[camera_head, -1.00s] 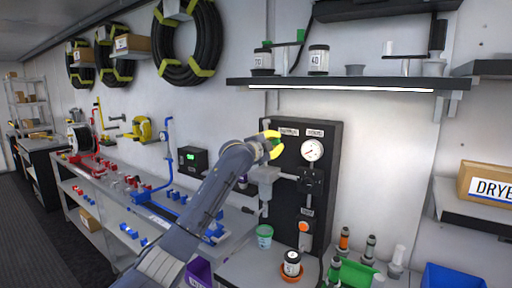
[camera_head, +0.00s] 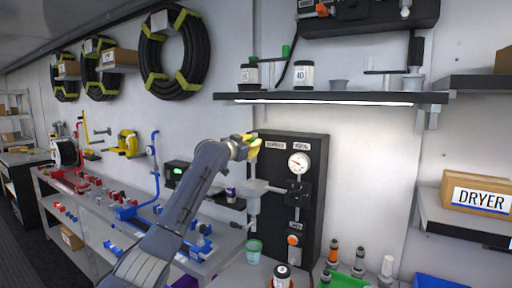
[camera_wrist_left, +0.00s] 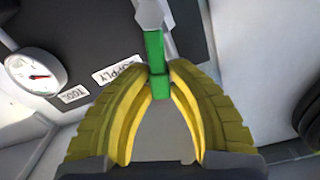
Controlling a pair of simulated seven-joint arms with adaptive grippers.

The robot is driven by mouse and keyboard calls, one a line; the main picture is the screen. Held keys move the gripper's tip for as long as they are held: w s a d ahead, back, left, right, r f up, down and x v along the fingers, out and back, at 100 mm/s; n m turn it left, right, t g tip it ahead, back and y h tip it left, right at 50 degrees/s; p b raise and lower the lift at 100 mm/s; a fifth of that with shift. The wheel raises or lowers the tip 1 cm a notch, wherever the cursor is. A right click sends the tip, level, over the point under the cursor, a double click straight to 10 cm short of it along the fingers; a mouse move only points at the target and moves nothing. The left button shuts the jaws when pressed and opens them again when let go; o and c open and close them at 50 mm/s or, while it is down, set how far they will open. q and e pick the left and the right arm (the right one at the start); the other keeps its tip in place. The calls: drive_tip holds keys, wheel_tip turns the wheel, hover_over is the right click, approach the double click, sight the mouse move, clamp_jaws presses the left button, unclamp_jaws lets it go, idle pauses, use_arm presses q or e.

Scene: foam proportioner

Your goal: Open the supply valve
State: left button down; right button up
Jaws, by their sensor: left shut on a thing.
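The green handle (camera_wrist_left: 156,72) of the supply valve shows between my yellow fingertips in the left wrist view. My left gripper (camera_wrist_left: 157,80) is shut on this handle. A grey metal part (camera_wrist_left: 152,14) lies beyond it. A white label reading SUPPLY (camera_wrist_left: 122,69) sits on the dark panel beside the fingers. In the head view my left gripper (camera_head: 251,143) is at the upper left edge of the black panel (camera_head: 310,180), and its fingers hide most of the handle. My right gripper is not in view.
A round gauge (camera_head: 298,162) is on the panel, with a black fitting below it. A lit shelf (camera_head: 330,98) with jars overhangs the panel. A bench (camera_head: 110,232) with red and blue fittings is at left. Bottles and a green bin (camera_head: 345,281) stand at lower right.

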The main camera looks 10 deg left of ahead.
use_arm(q)
drive_tip(key=shift+w+a+r+n, duration=0.1)
drive_tip(key=shift+w+a+n, duration=0.15)
drive_tip(key=shift+a+n, duration=0.45)
drive_tip(key=shift+w+a+r+n, duration=0.1)
drive_tip(key=shift+w+a+n, duration=0.15)
drive_tip(key=shift+n, duration=0.85)
drive_tip(key=c, duration=1.3)
unclamp_jaws()
drive_tip(key=shift+s, duration=0.1)
drive_tip(key=shift+v, duration=5.95)
